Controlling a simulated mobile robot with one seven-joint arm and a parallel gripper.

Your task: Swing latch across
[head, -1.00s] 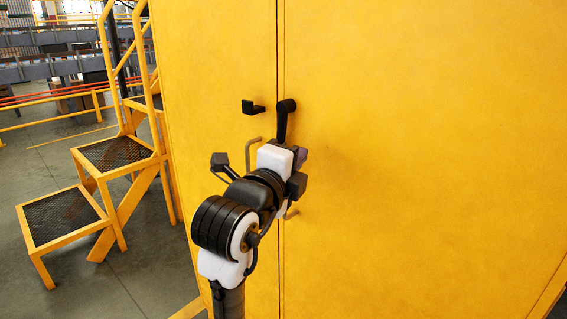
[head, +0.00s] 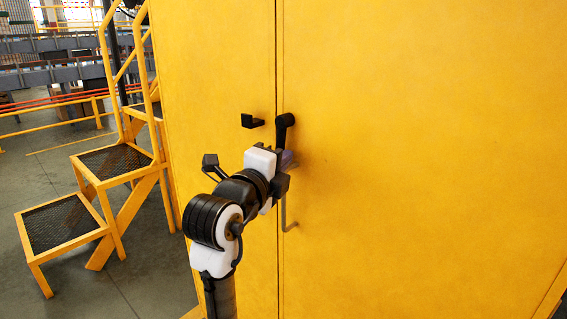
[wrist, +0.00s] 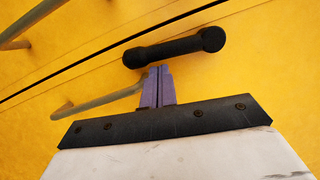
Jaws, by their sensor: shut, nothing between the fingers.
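The black latch (head: 282,130) is a short bar with a round pivot at its top, on the right door just beside the seam. It hangs down from the pivot, and my arm hides its lower end in the head view. In the wrist view the latch (wrist: 174,47) lies across, just beyond my fingertips. A black catch bracket (head: 253,121) sits on the left door, left of the latch. My gripper (wrist: 159,70) has its purple fingers together and empty, their tips close to the latch's free end. I cannot tell whether they touch it.
The yellow cabinet's right door (head: 420,150) is wide and clear. A grey handle (head: 289,215) is on it below the latch; in the wrist view the handle (wrist: 95,103) runs close beside my fingers. Yellow steps (head: 115,160) stand at the left.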

